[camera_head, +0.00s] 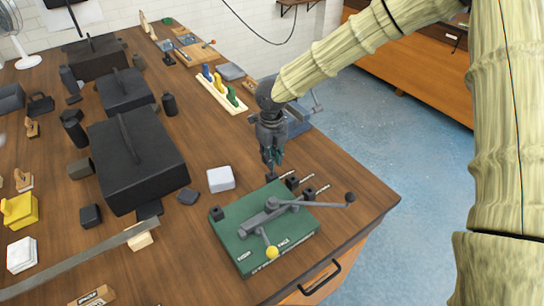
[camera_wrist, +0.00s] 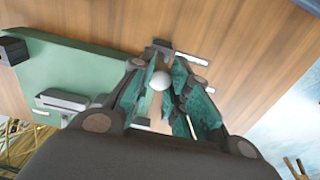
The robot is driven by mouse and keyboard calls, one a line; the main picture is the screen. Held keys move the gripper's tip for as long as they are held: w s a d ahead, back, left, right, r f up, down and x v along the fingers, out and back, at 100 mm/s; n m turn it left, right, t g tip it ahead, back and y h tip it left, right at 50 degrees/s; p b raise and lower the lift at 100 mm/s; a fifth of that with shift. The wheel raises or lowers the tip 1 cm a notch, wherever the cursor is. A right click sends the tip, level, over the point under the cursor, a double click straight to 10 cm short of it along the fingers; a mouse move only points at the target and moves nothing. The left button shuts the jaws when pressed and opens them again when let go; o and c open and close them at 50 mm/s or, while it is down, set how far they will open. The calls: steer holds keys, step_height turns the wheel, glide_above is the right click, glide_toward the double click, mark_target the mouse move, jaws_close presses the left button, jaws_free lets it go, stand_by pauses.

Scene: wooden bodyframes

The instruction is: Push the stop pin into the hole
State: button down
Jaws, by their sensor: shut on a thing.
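The green base plate (camera_head: 240,235) lies on the wooden table and carries a grey lever mechanism (camera_head: 265,212) with a yellow knob (camera_head: 271,252). My gripper (camera_head: 272,160) is above its back edge, pointing down, fingers closed together. In the wrist view the teal fingertips (camera_wrist: 163,90) are on either side of a pale grey round head (camera_wrist: 160,81), apparently the stop pin's. The pin's shaft and the hole are hidden, so I cannot tell how far in it sits. Small black blocks (camera_head: 292,182) with pale labels stand along the plate's edge.
A white block (camera_head: 220,179) stands left of my gripper. Large black boxes (camera_head: 135,155) fill the table's left side. A long lever arm with a dark knob (camera_head: 350,197) reaches right over the plate.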

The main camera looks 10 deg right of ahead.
steer(key=c, duration=1.3)
jaws_free()
step_height(320, 180, up, 12)
